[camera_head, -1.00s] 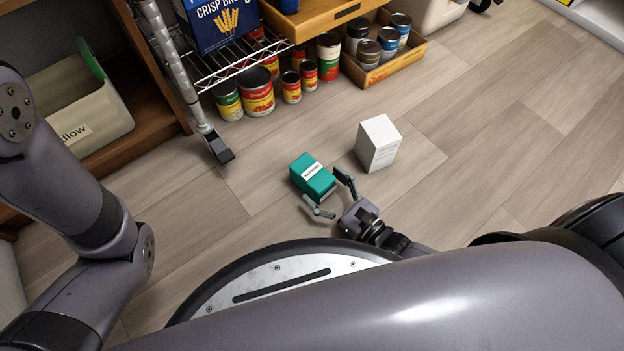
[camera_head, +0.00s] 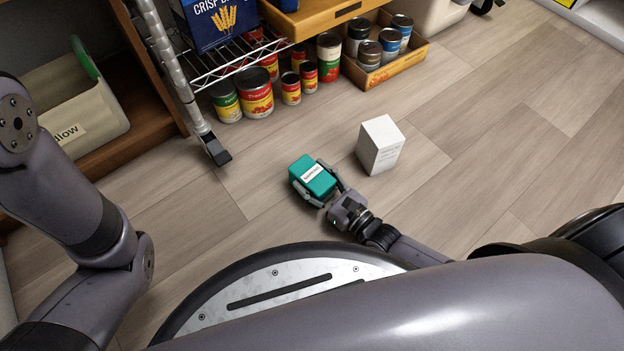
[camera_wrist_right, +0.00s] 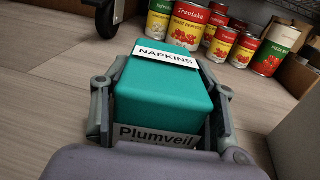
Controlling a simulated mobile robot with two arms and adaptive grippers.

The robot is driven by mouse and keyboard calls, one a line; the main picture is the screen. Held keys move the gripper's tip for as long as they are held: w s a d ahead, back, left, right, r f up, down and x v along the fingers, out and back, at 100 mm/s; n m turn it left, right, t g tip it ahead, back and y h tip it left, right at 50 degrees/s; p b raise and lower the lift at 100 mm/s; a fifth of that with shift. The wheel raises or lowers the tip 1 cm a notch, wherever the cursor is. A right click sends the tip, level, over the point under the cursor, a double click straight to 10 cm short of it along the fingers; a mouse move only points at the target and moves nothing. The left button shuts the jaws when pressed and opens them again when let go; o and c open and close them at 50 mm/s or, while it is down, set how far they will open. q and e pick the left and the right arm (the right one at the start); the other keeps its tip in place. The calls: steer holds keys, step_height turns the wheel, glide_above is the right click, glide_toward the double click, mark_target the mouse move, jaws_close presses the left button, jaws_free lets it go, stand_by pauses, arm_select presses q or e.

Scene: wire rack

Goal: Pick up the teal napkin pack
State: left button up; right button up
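The teal napkin pack (camera_head: 314,174), with a white label, is on the floor or very close to it; I cannot tell if it is lifted. My right gripper (camera_head: 319,183) has one finger along each side of the pack, and both appear to press against it. In the right wrist view the pack (camera_wrist_right: 163,97) reads "NAPKINS" and "Plumveil" and fills the space between the fingers of the gripper (camera_wrist_right: 160,100). My left arm shows at the left of the head view, but its gripper is out of the picture.
A white box (camera_head: 379,145) stands on the floor just right of the pack. Behind are several cans (camera_head: 256,92), a wire rack (camera_head: 226,62) with its post and foot, and a cardboard tray (camera_head: 386,68) of cans. Open floor lies to the right.

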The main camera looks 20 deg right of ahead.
steer(key=c, duration=0.5)
steer(key=shift+c, duration=0.5)
steer(key=shift+r, duration=0.1)
